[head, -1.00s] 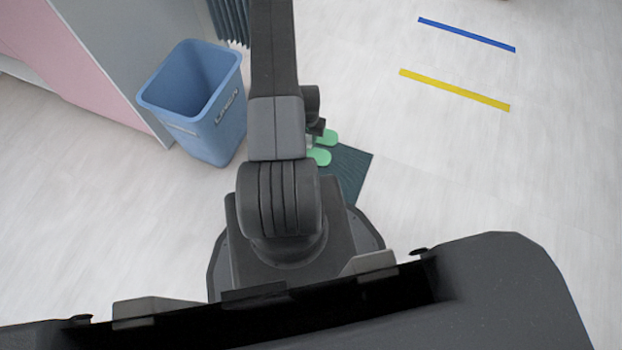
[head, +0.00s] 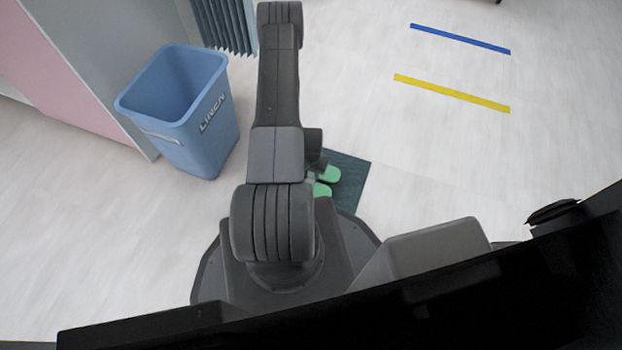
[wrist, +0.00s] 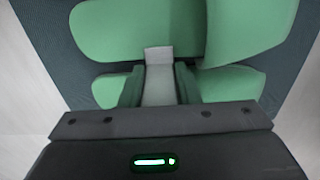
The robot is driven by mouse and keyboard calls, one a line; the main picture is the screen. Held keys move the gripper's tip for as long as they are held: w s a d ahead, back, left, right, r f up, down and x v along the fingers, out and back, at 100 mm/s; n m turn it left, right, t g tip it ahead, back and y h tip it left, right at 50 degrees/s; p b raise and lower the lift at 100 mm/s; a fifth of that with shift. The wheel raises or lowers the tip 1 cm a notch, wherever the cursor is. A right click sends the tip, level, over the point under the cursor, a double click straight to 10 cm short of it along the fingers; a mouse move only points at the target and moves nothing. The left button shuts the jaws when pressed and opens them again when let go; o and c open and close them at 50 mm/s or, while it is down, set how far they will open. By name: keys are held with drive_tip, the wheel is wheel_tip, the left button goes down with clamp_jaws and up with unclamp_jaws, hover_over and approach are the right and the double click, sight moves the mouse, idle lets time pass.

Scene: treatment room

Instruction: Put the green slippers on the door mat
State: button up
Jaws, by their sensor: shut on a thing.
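The green slippers (head: 329,174) appear over the dark teal door mat (head: 352,173) in the head view, partly covered by my arm. In the wrist view, the slippers (wrist: 140,28) fill the upper middle, with the mat (wrist: 48,42) behind them at both sides. My gripper (wrist: 160,62) is shut on the green slippers, its pale finger between green parts at the middle. In the head view my arm hides most of the gripper. I cannot tell whether the slippers touch the mat or hang just above it.
A blue linen bin (head: 188,112) stands left of my arm beside a pink and grey cabinet (head: 75,75). A grey-blue radiator (head: 224,25) is behind. Blue tape (head: 460,39) and yellow tape (head: 450,93) mark the open floor at right.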

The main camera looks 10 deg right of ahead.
sight(311, 178)
drive_tip(key=shift+f+b, duration=0.45)
drive_tip(key=shift+f, duration=1.05)
drive_tip(key=shift+f, duration=0.1)
drive_tip(key=shift+f+b, duration=0.15)
drive_tip(key=shift+b, duration=0.15)
drive_tip(key=o, duration=1.1)
drive_tip(key=shift+r, duration=0.2)
wheel_tip(311, 178, up, 12)
drive_tip(key=p, duration=0.5)
drive_tip(key=shift+r, duration=0.1)
